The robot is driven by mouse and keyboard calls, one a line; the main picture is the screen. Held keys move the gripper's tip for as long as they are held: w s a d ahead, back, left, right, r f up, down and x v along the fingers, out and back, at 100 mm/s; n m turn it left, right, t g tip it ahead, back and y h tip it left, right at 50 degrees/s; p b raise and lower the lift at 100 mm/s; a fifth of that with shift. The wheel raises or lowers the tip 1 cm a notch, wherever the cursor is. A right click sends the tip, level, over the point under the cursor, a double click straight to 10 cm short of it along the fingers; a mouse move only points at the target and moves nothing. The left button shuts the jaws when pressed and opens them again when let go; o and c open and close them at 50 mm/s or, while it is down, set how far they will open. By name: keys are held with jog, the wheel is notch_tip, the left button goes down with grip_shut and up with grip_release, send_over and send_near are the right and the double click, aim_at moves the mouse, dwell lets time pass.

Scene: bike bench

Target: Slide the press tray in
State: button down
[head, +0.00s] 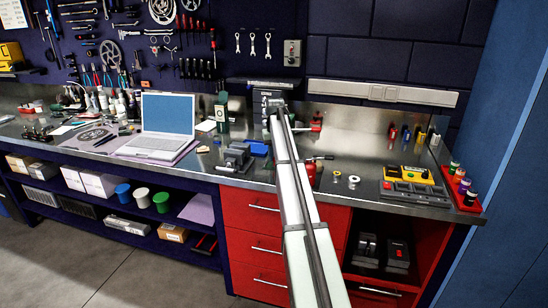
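My arm reaches from the bottom middle up to the back of the steel bench, and its far end hides what lies behind it. My gripper (272,103) seems to be at that far end, small and against grey parts; its fingers cannot be made out. A grey machine-like block (245,84) stands at the back wall there and may be the press, though I cannot tell. No press tray can be made out clearly. Whether my gripper touches anything is not visible.
An open laptop (166,125) and a grey vise (236,158) are left of my arm. A red bottle (311,172) stands close at its right. A yellow-and-grey organizer (415,182) and a red rack of spools (461,187) are farther right. Bare steel (350,145) lies between.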

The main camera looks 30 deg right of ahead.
jog(key=c, duration=0.9)
grip_release()
notch_tip(320, 180, up, 14)
jog(key=shift+f, duration=0.1)
